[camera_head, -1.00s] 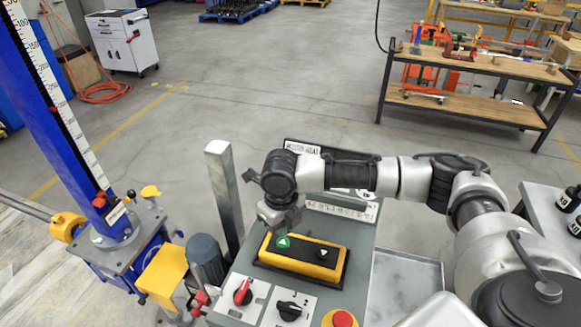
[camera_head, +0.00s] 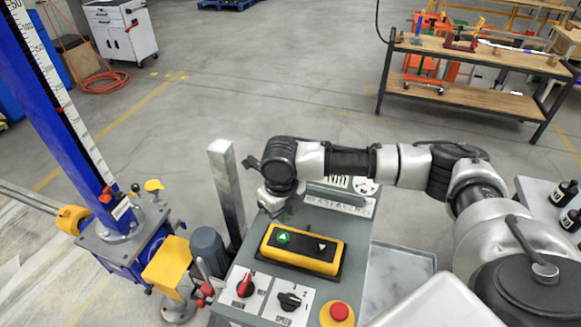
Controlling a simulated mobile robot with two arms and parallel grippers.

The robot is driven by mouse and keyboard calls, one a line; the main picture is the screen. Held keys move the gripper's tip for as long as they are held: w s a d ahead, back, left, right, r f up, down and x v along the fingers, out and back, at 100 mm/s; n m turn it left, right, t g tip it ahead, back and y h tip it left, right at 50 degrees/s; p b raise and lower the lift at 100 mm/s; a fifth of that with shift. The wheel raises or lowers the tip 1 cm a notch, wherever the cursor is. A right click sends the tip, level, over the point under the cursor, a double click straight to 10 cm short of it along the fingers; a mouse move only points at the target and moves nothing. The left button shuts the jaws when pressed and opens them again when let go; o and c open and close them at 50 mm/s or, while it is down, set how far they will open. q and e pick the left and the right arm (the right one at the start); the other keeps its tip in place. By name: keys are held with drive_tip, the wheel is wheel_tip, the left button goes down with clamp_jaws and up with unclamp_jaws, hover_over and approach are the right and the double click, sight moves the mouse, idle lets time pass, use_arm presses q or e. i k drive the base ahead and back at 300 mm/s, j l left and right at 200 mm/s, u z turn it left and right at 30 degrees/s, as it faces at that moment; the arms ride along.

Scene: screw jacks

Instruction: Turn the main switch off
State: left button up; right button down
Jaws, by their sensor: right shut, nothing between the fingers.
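The main switch (camera_head: 244,285) is a red rotary knob on a pale plate at the front left of the grey control panel (camera_head: 353,262). Its handle stands near upright in the picture, leaning a little right. My right gripper (camera_head: 273,209) is shut and empty at the panel's far end, beyond the yellow button box and well away from the switch. Its fingers are small and dark against the panel. My left gripper is not in view.
A black speed knob (camera_head: 290,300) sits right beside the switch, and a red emergency button (camera_head: 338,312) farther right. The yellow button box (camera_head: 302,250) lies behind them. A grey post (camera_head: 226,190) and a blue screw-jack column (camera_head: 60,110) stand at left.

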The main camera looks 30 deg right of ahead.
sight(245, 288)
drive_tip(key=z, duration=0.95)
drive_tip(key=k, duration=0.5)
